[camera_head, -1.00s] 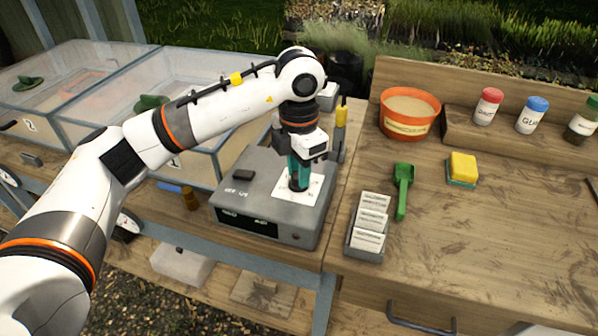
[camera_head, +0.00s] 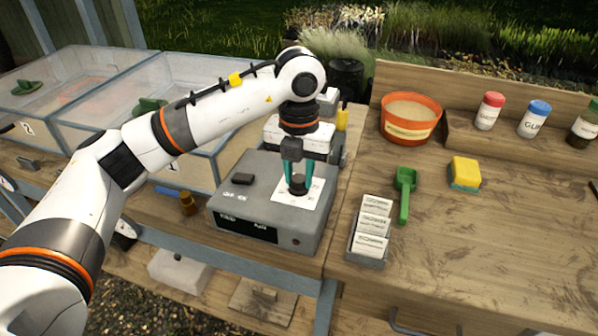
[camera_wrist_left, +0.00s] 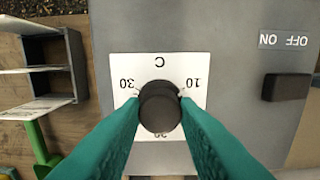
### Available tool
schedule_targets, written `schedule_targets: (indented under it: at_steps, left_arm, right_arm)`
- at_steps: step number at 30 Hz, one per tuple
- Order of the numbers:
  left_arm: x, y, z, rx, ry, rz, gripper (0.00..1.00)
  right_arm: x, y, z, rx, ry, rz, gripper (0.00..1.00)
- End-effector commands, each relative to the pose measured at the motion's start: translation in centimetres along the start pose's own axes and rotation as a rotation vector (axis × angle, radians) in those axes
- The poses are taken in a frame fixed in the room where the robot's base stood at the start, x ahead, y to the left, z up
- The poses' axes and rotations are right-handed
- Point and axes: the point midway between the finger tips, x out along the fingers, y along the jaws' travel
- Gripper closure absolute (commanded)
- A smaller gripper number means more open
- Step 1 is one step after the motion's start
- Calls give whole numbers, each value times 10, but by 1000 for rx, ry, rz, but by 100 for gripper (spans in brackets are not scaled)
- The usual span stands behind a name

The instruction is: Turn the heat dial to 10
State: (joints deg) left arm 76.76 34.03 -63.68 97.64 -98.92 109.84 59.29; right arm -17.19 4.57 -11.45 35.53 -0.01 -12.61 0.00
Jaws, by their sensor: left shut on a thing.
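The heat dial (camera_head: 298,187) is a black round knob on a white label (camera_head: 312,192) on top of a grey box (camera_head: 262,199). In the left wrist view the dial (camera_wrist_left: 160,108) sits between 30 on the left and 10 on the right, with 20 partly hidden below and C above. My left gripper (camera_head: 299,182) points straight down. Its teal fingers (camera_wrist_left: 160,112) are shut on the dial, one on each side. I cannot make out a pointer mark on the knob. My right gripper is in neither current view.
A black ON/OFF switch (camera_head: 243,179) sits on the box left of the dial. To the right are a seed packet holder (camera_head: 369,246), a green scoop (camera_head: 403,196), a yellow sponge (camera_head: 465,171) and an orange pot (camera_head: 410,118). Clear bins (camera_head: 90,100) stand at the left.

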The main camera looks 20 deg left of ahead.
Motion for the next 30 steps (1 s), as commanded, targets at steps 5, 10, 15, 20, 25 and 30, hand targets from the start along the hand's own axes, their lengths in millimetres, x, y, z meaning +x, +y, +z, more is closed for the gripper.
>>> schedule_targets:
  at_steps: [5,10,15,20,25,30]
  left_arm:
    - [-1,0,-1,-23,3,0,95]
    - [-1,0,-1,-26,3,0,95]
    - [-1,0,0,-25,3,0,95]
    - [-1,0,0,-24,2,0,51]
    - [0,0,0,-24,1,0,50]
    - [-3,0,0,-23,2,0,50]
  right_arm:
    - [0,0,0,0,0,0,64]
    - [0,0,0,0,0,0,64]
    - [0,0,0,0,0,0,64]
    - [0,0,0,0,0,0,64]
    - [0,0,0,0,0,0,64]
    - [1,0,0,0,0,0,64]
